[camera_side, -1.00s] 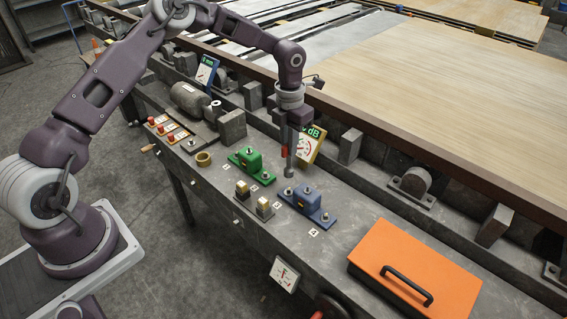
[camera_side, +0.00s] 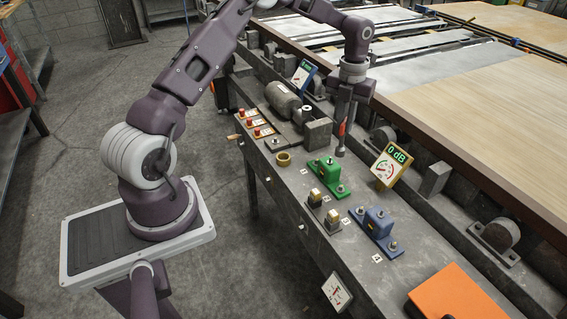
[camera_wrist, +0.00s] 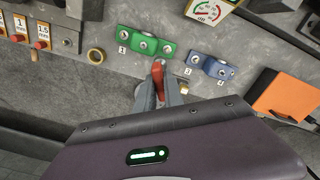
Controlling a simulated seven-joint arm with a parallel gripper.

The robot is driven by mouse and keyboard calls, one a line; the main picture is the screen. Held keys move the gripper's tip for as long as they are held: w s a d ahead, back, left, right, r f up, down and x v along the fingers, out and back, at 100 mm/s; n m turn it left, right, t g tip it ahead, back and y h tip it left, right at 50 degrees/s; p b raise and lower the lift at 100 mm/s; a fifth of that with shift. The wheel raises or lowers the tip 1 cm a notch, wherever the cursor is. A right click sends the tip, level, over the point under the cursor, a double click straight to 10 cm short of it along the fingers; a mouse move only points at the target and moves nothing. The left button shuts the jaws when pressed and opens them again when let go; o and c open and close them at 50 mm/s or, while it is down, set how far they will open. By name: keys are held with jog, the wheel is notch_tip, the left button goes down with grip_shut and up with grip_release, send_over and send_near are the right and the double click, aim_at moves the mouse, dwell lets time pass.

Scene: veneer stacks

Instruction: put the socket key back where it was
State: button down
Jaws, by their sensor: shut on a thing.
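My gripper (camera_side: 347,108) points down above the bench (camera_side: 298,187), behind the green block (camera_side: 328,172). In the wrist view my gripper (camera_wrist: 162,92) and the red part show below the green block (camera_wrist: 147,43); the key itself is mostly hidden.
The blue block (camera_side: 377,228) and small brass-topped posts (camera_side: 325,208) stand toward the front right. A brass ring (camera_side: 283,159), red buttons (camera_side: 257,123) and a grey motor (camera_side: 282,98) lie left. A tilted dB meter (camera_side: 391,164) stands right of the key. An orange box (camera_side: 458,297) is at lower right.

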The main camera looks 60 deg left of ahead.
jog(key=s+a+n, duration=0.4)
jog(key=a+n, duration=0.2)
jog(key=a, duration=0.4)
jog(key=s+a+n, duration=0.4)
jog(key=a+n, duration=0.2)
jog(key=a, duration=0.4)
notch_tip(320, 180, down, 15)
jog(key=shift+d, duration=0.25)
jog(key=c, duration=1.5)
grip_release()
jog(key=shift+o, duration=0.2)
